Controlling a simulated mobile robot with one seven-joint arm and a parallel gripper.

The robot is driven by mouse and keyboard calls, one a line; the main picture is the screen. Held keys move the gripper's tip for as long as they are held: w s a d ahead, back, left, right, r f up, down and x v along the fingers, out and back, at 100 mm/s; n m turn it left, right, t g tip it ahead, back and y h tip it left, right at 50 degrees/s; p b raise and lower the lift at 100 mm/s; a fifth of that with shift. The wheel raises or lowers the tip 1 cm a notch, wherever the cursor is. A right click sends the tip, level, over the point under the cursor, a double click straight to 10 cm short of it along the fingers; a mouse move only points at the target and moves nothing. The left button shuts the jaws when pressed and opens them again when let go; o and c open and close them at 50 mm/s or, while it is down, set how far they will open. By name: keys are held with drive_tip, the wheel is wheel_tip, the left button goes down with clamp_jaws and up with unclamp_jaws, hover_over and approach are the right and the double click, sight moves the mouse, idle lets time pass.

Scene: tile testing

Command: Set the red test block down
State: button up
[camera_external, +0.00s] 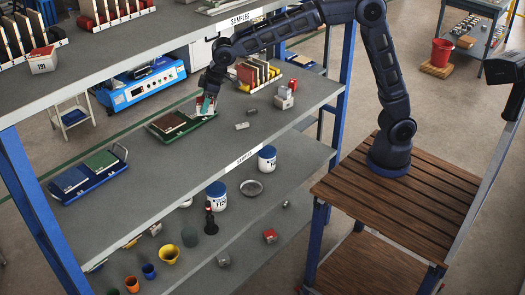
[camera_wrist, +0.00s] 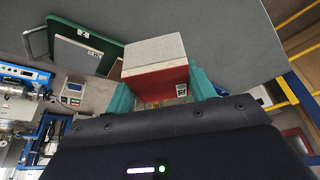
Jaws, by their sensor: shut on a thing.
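My gripper (camera_external: 206,104) is over the grey middle shelf (camera_external: 200,158), at the right end of a green tray (camera_external: 152,130) as seen in the external view. It is shut on the red test block (camera_wrist: 160,84), which has a red side and a speckled grey face. In the wrist view the block sits between the teal fingers of my gripper (camera_wrist: 162,88). The fingers and wrist mostly hide the block in the external view. I cannot tell whether the block touches the shelf.
Small grey blocks (camera_external: 242,126) lie right of my gripper. A grey-and-red block stack (camera_external: 284,99) and a tile rack (camera_external: 258,76) stand behind them. A blue tray (camera_external: 75,193) is at the left. The upper shelf (camera_external: 130,50) is close by; the shelf front is mostly clear.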

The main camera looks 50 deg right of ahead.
drive_tip(key=s+d+r+m, duration=0.15)
drive_tip(key=s+d, duration=0.25)
drive_tip(key=d, duration=0.8)
drive_tip(key=s+d+r+m, duration=0.15)
drive_tip(key=s+d, duration=0.25)
drive_tip(key=d, duration=0.7)
drive_tip(key=w+d+r+m+t+h, duration=0.1)
drive_tip(key=w+d+m+h, duration=0.15)
drive_tip(key=d, duration=1.85)
drive_tip(key=w+d+m+t+h, duration=0.15)
drive_tip(key=d+m, duration=0.25)
drive_tip(key=d, duration=1.7)
drive_tip(key=shift+g+y, duration=0.4)
drive_tip(key=shift+g, duration=0.05)
drive_tip(key=f, duration=1.9)
drive_tip(key=shift+w+f, duration=0.25)
drive_tip(key=shift+w, duration=0.1)
drive_tip(key=shift+f, duration=0.1)
drive_tip(key=o, duration=1.2)
drive_tip(key=shift+o, duration=0.2)
